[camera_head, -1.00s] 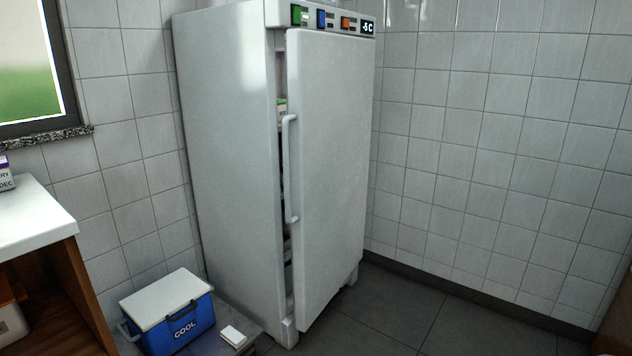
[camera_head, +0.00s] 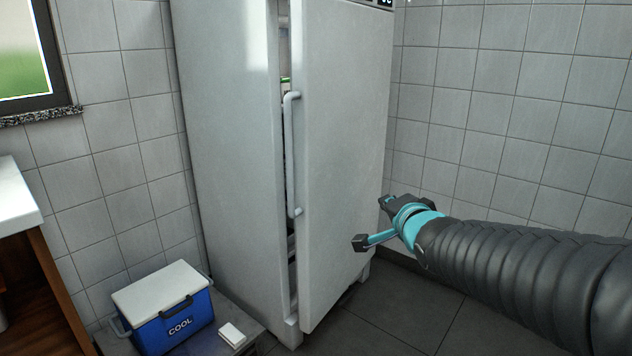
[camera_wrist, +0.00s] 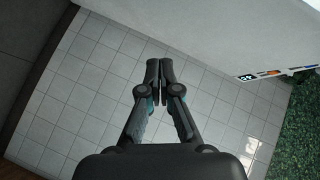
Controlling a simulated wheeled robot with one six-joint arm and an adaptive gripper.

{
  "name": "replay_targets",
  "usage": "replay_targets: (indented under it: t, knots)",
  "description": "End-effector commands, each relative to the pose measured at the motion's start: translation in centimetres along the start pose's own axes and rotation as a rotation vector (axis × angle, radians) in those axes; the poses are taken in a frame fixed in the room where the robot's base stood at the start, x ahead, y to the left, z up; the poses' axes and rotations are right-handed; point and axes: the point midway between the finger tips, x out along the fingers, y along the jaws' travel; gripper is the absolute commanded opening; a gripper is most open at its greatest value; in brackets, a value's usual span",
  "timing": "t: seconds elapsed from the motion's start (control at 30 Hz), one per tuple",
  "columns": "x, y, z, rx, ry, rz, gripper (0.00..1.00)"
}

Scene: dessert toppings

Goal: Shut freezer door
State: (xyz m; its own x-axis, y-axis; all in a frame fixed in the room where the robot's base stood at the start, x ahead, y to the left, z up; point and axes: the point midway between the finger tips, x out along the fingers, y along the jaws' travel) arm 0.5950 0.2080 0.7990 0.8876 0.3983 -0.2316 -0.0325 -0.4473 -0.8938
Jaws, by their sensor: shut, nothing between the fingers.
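The white freezer (camera_head: 230,140) stands against the tiled wall in the head view. Its door (camera_head: 345,150) is ajar, with a narrow dark gap along the left edge beside the vertical handle (camera_head: 290,155). Something green-topped shows inside through the gap. My gripper reaches in from the right, in front of the door's lower right part in the picture; whether it touches the door cannot be told. In the wrist view my gripper (camera_wrist: 159,72) has its fingertips together and holds nothing. A white freezer surface (camera_wrist: 205,30) with the display panel lies beyond them.
A blue cool box (camera_head: 170,310) with a white lid stands on a low surface left of the freezer, beside a small white block (camera_head: 232,335). A white-topped counter (camera_head: 15,205) is at the far left. The floor (camera_head: 400,315) right of the freezer is clear.

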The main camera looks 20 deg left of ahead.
Motion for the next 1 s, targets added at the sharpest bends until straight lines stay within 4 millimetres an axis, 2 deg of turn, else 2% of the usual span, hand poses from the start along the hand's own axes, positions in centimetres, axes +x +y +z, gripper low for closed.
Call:
replay_targets:
  t: [0.03, 0.1, 0.2, 0.3, 0.57, 1.0]
  knots:
    - [2.0, -0.7, 2.0, 0.067, -0.038, -0.061, 0.0]
    - [3.9, -2.2, 4.0, 0.162, -0.087, -0.138, 0.0]
    - [5.5, -3.8, 6.4, 0.266, -0.154, -0.217, 0.0]
    - [6.3, -4.7, 7.9, 0.333, -0.201, -0.263, 0.0]
    - [8.2, -5.8, 8.9, 0.372, -0.229, -0.286, 0.0]
    - [15.7, -8.3, 10.2, 0.369, -0.227, -0.285, 0.0]
